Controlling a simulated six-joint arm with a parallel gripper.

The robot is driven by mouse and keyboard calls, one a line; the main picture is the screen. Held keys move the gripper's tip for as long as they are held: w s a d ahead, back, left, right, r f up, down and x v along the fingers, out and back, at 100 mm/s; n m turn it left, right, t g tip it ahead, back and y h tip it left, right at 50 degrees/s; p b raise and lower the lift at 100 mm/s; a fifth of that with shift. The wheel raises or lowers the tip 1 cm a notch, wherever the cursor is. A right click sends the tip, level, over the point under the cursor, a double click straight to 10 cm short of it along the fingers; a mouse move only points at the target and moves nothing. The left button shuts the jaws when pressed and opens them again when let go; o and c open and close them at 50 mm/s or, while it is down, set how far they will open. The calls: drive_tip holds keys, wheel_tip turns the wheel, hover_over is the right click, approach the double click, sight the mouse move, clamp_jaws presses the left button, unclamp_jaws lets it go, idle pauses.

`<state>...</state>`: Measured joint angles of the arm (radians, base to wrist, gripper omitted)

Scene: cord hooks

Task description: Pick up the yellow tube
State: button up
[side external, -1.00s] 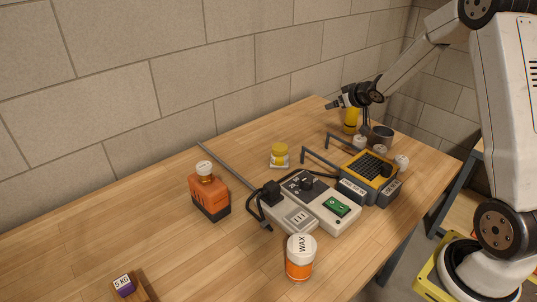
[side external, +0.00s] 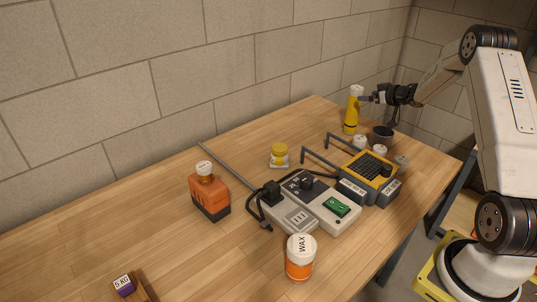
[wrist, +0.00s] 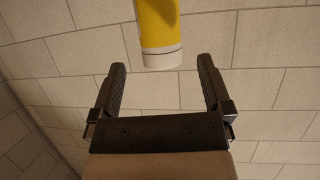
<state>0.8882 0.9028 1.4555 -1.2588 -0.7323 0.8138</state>
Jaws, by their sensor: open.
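The yellow tube (side external: 351,115) stands upright near the back right corner of the table, with a white upper end. In the wrist view the tube (wrist: 158,25) shows at the top, its white end lying between the lines of the two fingers and just past their tips. My gripper (side external: 366,97) is level with the upper part of the tube, at its right side. In the wrist view my gripper (wrist: 160,65) is open with nothing between its fingers. Whether a fingertip touches the tube cannot be told.
A dark grey cup (side external: 382,136) stands right of the tube, below my gripper. White-capped items, a yellow-topped device (side external: 370,166) and a grey rail frame are in front.

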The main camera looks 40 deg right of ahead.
sight(356, 95)
drive_tip(key=shift+x, duration=0.9)
drive_tip(key=shift+x, duration=2.55)
clamp_jaws()
